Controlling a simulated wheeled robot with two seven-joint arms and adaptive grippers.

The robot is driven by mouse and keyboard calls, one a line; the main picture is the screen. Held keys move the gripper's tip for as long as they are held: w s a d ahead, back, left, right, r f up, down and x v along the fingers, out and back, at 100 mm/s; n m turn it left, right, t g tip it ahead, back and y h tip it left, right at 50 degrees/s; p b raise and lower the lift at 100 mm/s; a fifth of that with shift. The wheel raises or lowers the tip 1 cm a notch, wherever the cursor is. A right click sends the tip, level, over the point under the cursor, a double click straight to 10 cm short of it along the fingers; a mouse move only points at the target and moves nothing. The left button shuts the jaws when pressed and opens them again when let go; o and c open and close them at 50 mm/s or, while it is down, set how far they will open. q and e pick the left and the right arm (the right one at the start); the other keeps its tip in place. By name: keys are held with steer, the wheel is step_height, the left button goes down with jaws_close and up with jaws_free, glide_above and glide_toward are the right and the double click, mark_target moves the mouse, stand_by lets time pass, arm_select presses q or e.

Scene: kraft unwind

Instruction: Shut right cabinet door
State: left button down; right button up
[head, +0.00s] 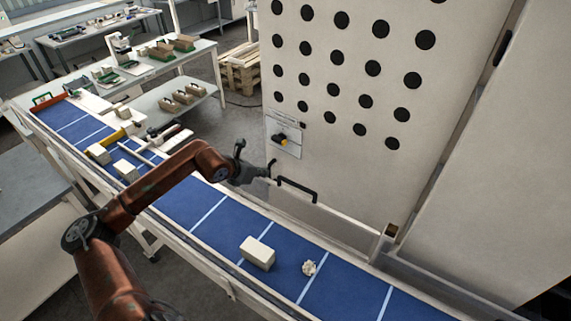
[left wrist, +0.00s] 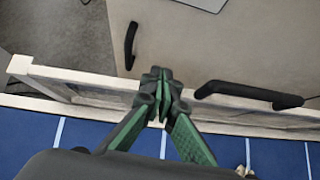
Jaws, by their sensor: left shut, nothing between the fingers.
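A large pale cabinet panel (head: 345,165) with rows of black round holes stands behind the conveyor. It also shows in the left wrist view (left wrist: 215,50). A black bar handle (head: 297,190) runs sideways low on it, and shows to the right of my fingers in the left wrist view (left wrist: 248,95). A second, upright black handle (left wrist: 131,45) shows above and left of my fingers. My left gripper (head: 266,180) is shut and empty beside the handles, apart from the sideways one. In the left wrist view its green fingertips (left wrist: 161,76) meet over the rail. My right gripper is out of view.
The blue conveyor (head: 215,215) with its pale rail (head: 330,215) runs below my left arm. A cream box (head: 257,252) and a small crumpled white item (head: 309,268) lie on it. A plain pale panel (head: 485,170) stands at the right. Benches stand behind.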

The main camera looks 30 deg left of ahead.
arm_select(q)
steer(key=p, duration=0.3)
glide_toward(287, 169)
step_height(287, 169, down, 4)
steer(key=w, duration=0.1)
steer(key=w+p, duration=0.1)
steer(key=w, duration=0.1)
steer(key=shift+d+r, duration=0.15)
steer(key=shift+d, duration=0.15)
steer(key=shift+w+d, duration=0.15)
steer(key=shift+w, duration=0.4)
